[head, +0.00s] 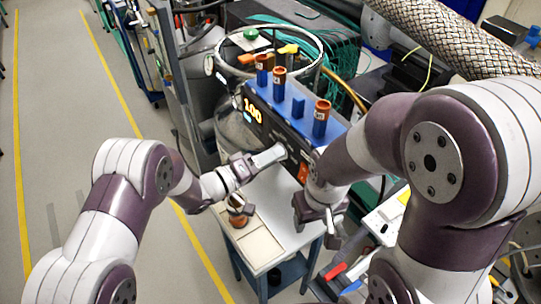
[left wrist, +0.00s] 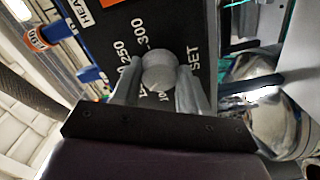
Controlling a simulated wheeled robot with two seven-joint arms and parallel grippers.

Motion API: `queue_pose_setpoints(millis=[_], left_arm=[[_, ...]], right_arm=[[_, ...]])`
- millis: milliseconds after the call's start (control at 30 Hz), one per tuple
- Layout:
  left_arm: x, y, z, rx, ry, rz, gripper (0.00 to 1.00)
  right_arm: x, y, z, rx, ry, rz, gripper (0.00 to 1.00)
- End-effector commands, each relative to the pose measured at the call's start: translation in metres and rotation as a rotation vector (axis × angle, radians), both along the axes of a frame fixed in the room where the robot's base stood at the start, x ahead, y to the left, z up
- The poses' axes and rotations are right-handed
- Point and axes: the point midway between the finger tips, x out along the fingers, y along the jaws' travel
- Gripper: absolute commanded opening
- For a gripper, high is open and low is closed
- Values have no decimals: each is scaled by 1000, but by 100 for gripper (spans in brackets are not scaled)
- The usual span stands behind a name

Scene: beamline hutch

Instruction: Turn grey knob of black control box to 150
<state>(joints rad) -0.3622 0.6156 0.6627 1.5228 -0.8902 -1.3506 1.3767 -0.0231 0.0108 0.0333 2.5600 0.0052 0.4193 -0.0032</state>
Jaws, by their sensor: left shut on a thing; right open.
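The black control box (head: 272,124) stands at the centre of the head view, its lit orange display (head: 252,109) seeming to read 100. My left gripper (head: 279,152) reaches its front face. In the left wrist view the grey knob (left wrist: 160,72) sits between the two fingers of my left gripper (left wrist: 160,88), which are shut on it. Printed scale numbers, including 250 and 300, show around the knob; its pointer is not clear. In the head view the gripper hides most of the knob. My right gripper (head: 325,222) is open and empty, lower and to the right of the box.
A blue rack (head: 310,112) with several orange-brown vials sits on top of the box. A red-orange switch (head: 303,172) is on its face, close to my right arm. A white-topped cart (head: 262,250) stands below, with a small vial (head: 238,218). Floor is free at left.

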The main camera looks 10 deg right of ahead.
Motion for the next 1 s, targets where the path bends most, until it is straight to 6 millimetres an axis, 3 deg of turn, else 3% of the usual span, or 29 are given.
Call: queue_pose_setpoints(millis=[533, 567, 600, 867, 1000], left_arm=[[3, 0, 4, -14, 12, 5, 13], [3, 0, 4, -14, 12, 5, 53], [3, 0, 4, -13, 12, 4, 66], [1, 0, 2, -10, 17, 3, 69], [-2, 11, -1, -8, 17, 4, 69]], right_arm=[[0, 0, 1, 0, 0, 0, 55], [0, 0, 1, 0, 0, 0, 55], [0, 0, 1, 0, 0, 0, 55], [0, 0, 1, 0, 0, 0, 55], [0, 0, -5, 0, 0, 0, 55]])
